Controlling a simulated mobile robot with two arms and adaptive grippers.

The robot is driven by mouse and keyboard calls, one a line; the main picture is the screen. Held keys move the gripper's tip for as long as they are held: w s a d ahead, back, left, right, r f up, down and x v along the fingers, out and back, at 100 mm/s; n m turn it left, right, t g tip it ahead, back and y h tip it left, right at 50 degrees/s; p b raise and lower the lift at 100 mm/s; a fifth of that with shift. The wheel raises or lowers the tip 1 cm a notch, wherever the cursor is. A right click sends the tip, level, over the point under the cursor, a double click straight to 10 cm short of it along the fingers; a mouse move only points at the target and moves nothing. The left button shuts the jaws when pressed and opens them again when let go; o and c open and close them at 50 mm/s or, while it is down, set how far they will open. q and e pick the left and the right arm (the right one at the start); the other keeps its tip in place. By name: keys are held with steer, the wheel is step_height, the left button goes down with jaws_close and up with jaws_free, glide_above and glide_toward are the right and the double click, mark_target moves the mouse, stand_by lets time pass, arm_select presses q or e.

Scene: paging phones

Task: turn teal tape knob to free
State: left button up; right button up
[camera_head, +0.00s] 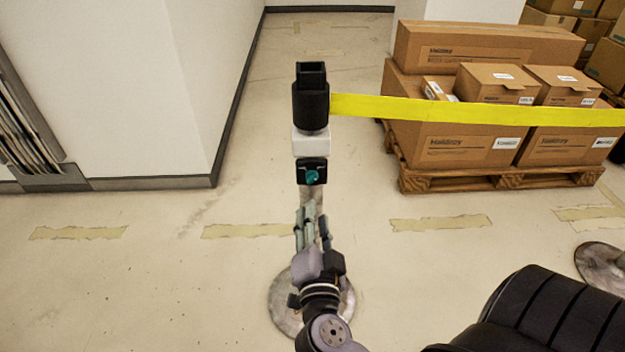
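A teal knob (312,177) sits on the front of a small black box on a barrier post (310,145). The post has a black head, a white block below it and a round metal base on the floor. A yellow tape (450,110) runs from the head to the right picture edge. My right gripper (311,212) reaches up from the bottom of the view, its fingertips just below the knob in the picture and hiding part of the lower post. No contact with the knob shows, and I cannot tell its finger opening. My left gripper is not in view.
A wooden pallet (460,180) with several cardboard boxes stands behind the tape on the right. A white wall (100,80) stands on the left. Another round metal base (603,262) shows at the right edge. The floor left of the post is clear.

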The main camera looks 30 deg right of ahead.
mark_target(312, 181)
steer(key=p+x, duration=0.1)
steer(key=x, duration=1)
steer(key=shift+a, duration=0.15)
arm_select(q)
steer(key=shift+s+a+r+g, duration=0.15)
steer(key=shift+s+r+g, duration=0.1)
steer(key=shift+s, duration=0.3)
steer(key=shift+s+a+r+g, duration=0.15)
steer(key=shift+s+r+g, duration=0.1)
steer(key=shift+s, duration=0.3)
arm_select(e)
steer(key=shift+c, duration=0.4)
jaws_close()
